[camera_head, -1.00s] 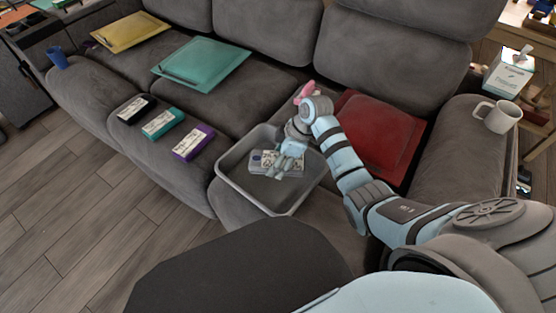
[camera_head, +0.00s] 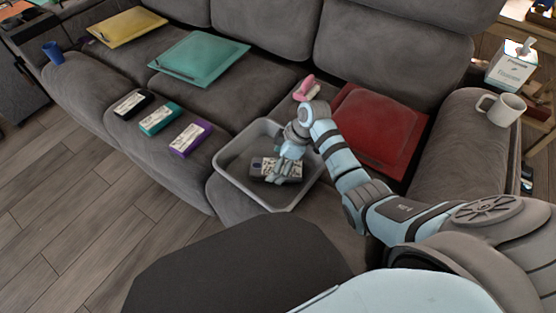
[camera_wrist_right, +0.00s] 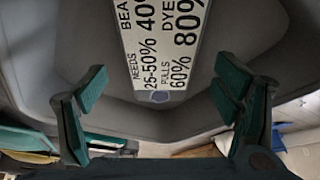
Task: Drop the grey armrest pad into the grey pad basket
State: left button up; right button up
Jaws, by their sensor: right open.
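The grey basket (camera_head: 232,182) is an open tray on the front of the sofa seat. The grey armrest pad (camera_head: 257,168), with a white printed label, is inside the basket, partly hidden by my right gripper (camera_head: 284,170). In the right wrist view the pad's label (camera_wrist_right: 160,45) shows large at the top, beyond the fingers. My right gripper, also in the right wrist view (camera_wrist_right: 165,95), is open, its two fingers wide apart with nothing between the tips. Whether the pad lies fully flat is hard to tell. My left gripper is out of view.
Black (camera_head: 131,103), teal (camera_head: 160,119) and purple (camera_head: 191,138) labelled pads lie on the sofa's front edge, left of the basket. A red cushion (camera_head: 375,130) lies right of my forearm. A white mug (camera_head: 506,108) stands on the right armrest.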

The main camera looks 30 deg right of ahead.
jog(key=v, duration=1.2)
